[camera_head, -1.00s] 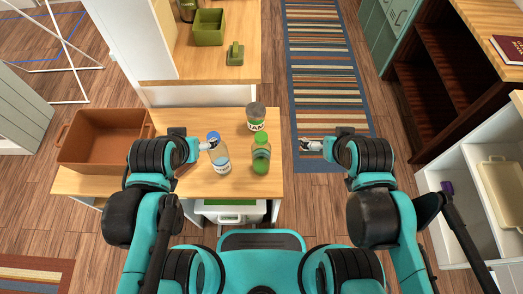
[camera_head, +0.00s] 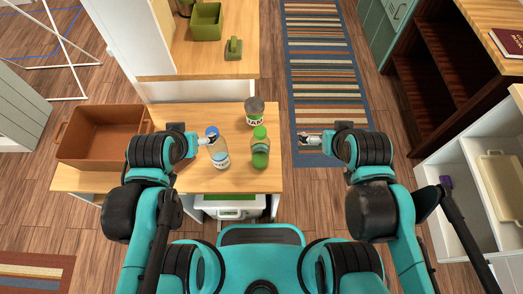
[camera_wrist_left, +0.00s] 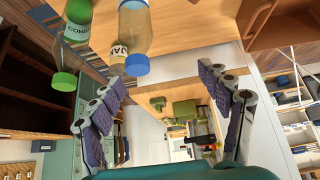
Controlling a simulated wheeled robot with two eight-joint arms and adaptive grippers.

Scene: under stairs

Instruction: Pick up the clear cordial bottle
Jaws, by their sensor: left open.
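A clear bottle with a blue cap (camera_head: 218,153) stands on the wooden table in the head view; it also shows at the top of the left wrist view (camera_wrist_left: 134,24). Its label text is unreadable. A green bottle with a green cap (camera_head: 260,151) stands to its right; in the left wrist view its label (camera_wrist_left: 76,30) reads partly like "CORDI". My left gripper (camera_head: 208,141) is just left of the clear bottle's upper part. In the wrist view its fingers (camera_wrist_left: 168,88) are apart with no object between them. My right gripper (camera_head: 312,139) is right of the table, over the rug.
A jar (camera_head: 255,112) stands behind the bottles. A brown crate (camera_head: 72,152) is at the table's left. A raised counter (camera_head: 180,68) behind holds a green bin (camera_head: 206,20) and a green object (camera_head: 233,50). The table's front middle is mostly clear.

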